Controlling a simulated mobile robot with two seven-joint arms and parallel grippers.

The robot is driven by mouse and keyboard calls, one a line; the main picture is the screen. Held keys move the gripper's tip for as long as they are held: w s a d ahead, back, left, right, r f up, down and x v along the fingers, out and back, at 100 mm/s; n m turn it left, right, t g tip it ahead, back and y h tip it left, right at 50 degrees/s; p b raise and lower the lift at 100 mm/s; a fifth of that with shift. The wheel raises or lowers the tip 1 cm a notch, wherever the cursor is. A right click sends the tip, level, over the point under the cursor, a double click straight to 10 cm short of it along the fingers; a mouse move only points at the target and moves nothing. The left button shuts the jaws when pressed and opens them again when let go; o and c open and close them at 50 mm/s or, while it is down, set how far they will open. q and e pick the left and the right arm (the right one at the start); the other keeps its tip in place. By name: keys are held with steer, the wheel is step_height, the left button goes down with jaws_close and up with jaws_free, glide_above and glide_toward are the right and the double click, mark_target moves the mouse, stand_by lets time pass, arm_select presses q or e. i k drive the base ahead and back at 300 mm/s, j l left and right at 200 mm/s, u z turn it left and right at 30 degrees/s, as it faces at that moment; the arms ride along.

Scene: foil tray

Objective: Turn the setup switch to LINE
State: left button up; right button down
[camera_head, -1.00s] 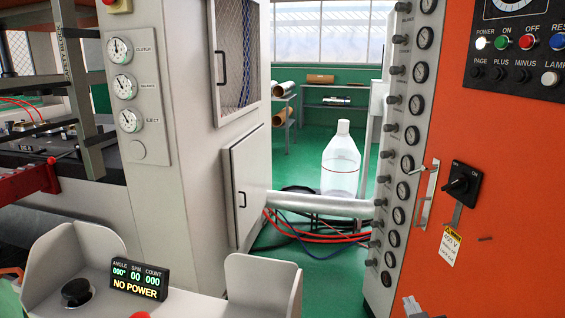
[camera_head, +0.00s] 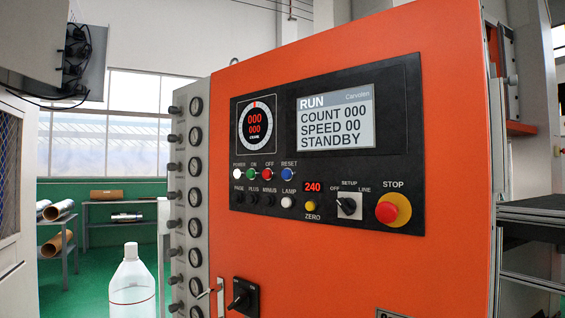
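The setup switch (camera_head: 348,206) is a small black knob on a pale square plate, on the dark control panel (camera_head: 408,165) of the orange cabinet. Its plate is marked OFF at left, SETUP at top and LINE at right. The knob looks slanted toward the upper left, the OFF side, but it is small and its pointer is not clear. The screen (camera_head: 335,119) above reads RUN, COUNT 000, SPEED 00, STANDBY. Neither of my grippers shows in the head view.
A red STOP button (camera_head: 386,212) on a yellow ring sits just right of the switch. A yellow ZERO button (camera_head: 311,206) is to its left under a red 240 display. A black rotary switch (camera_head: 241,297) is lower on the orange cabinet (camera_head: 450,262). Gauges (camera_head: 194,164) line its left side.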

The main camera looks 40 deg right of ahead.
mark_target(348, 206)
steer(key=z, duration=0.95)
